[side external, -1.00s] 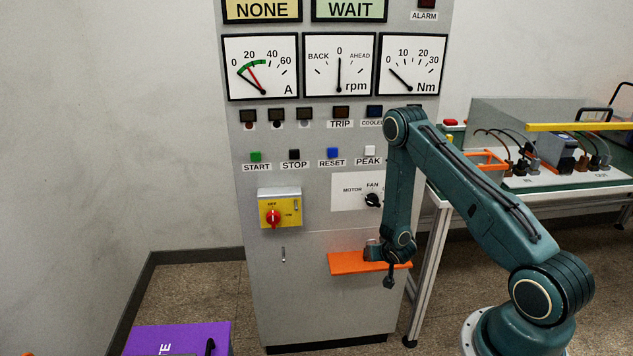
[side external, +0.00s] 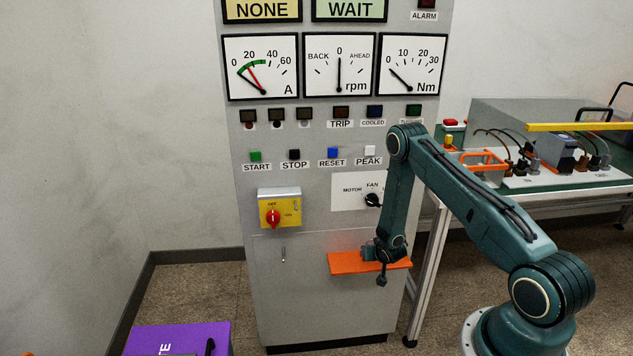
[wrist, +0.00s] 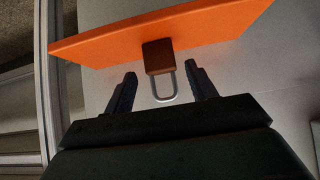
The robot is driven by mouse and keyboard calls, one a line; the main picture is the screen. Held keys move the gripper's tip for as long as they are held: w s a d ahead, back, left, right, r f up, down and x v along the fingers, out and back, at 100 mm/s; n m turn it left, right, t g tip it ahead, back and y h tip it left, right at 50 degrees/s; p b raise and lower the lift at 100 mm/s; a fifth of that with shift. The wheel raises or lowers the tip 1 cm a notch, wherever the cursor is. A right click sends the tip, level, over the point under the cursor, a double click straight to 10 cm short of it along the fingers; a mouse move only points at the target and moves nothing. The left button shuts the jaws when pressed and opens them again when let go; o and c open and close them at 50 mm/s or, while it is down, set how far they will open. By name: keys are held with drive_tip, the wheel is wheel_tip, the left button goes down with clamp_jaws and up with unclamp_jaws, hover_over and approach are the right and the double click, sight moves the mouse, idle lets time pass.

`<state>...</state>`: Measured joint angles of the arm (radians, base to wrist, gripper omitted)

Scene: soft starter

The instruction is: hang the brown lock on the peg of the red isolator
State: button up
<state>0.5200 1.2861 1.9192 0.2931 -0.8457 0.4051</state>
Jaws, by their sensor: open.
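The brown lock (wrist: 158,56) lies at the edge of the orange shelf (wrist: 95,45) in the wrist view, its silver shackle (wrist: 165,90) pointing toward my gripper. My gripper (wrist: 161,76) is open, with one dark finger on each side of the shackle and nothing clearly held. In the side view my gripper (side external: 370,255) is at the orange shelf (side external: 345,263), and the lock cannot be made out there. The red isolator (side external: 273,217) is a red knob on a yellow plate, up and left of the shelf. Its peg is too small to tell clearly.
The grey cabinet (side external: 300,310) stands behind the shelf, with gauges, buttons and a black selector knob (side external: 372,200) above. A bench (side external: 540,175) with wired parts stands to the right. A purple box (side external: 180,340) is at the lower left. Room in front of the isolator looks clear.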

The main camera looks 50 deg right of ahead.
drive_tip(key=shift+x, duration=1.75)
drive_tip(key=shift+c, duration=0.4)
drive_tip(key=c, duration=0.7)
drive_tip(key=shift+o, duration=0.2)
wheel_tip(320, 180, up, 10)
